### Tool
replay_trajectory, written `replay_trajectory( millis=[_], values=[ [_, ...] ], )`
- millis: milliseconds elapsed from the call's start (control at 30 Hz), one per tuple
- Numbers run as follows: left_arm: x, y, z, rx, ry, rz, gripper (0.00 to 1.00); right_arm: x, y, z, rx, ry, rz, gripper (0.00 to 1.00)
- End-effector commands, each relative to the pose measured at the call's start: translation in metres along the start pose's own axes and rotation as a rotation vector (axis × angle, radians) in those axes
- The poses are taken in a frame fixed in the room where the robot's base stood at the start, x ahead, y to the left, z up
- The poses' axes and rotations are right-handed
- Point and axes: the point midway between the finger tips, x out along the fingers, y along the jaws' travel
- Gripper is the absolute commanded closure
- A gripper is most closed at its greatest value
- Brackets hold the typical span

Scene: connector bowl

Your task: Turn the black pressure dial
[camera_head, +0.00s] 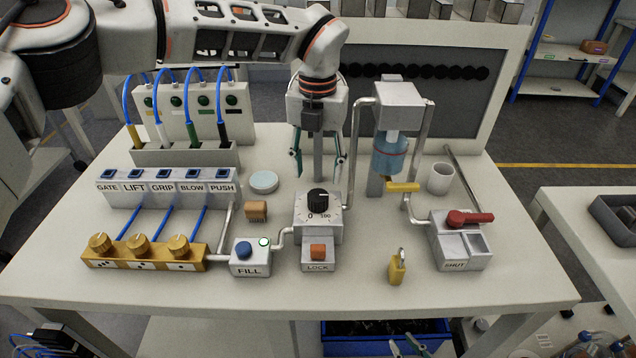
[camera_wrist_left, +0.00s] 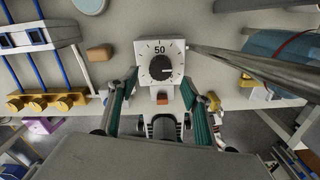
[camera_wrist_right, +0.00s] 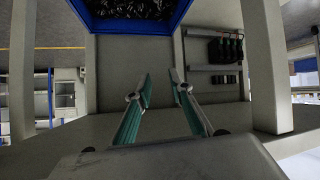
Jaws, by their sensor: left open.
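The black pressure dial (camera_head: 318,200) is a round knob with a white mark on a pale box in the middle of the table, with 0 and 100 printed beside it. In the left wrist view the dial (camera_wrist_left: 161,67) sits beyond and between my fingertips, under the number 50. My left gripper (camera_head: 318,160) hangs behind and above the dial, with its teal fingers apart and not touching it. My right gripper (camera_head: 408,346) is low in front of the table edge. In the right wrist view its fingers (camera_wrist_right: 158,88) are apart with nothing between them.
An orange LOCK button (camera_head: 318,251) is just in front of the dial. A FILL box (camera_head: 250,257) stands to its left. A yellow padlock (camera_head: 397,267) and a red-handled SHUT box (camera_head: 461,238) are to the right. A blue-liquid cylinder (camera_head: 389,155) and pipes stand behind right.

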Motion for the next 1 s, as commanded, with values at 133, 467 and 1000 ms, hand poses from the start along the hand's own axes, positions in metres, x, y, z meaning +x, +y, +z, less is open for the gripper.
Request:
replay_trajectory(
  millis=[133, 467, 1000],
  values=[
    [0.021, -0.001, -0.001, 0.001, 0.005, -0.001, 0.51, -0.006, -0.006, 0.014, 0.004, -0.029, -0.008, 0.79],
    [0.065, -0.001, -0.001, 0.001, 0.002, -0.001, 0.51, -0.007, -0.005, 0.011, 0.003, -0.031, -0.009, 0.79],
    [0.073, -0.001, -0.001, 0.001, 0.001, -0.002, 0.88, -0.007, -0.003, 0.002, 0.003, -0.015, -0.005, 0.79]
  ],
)
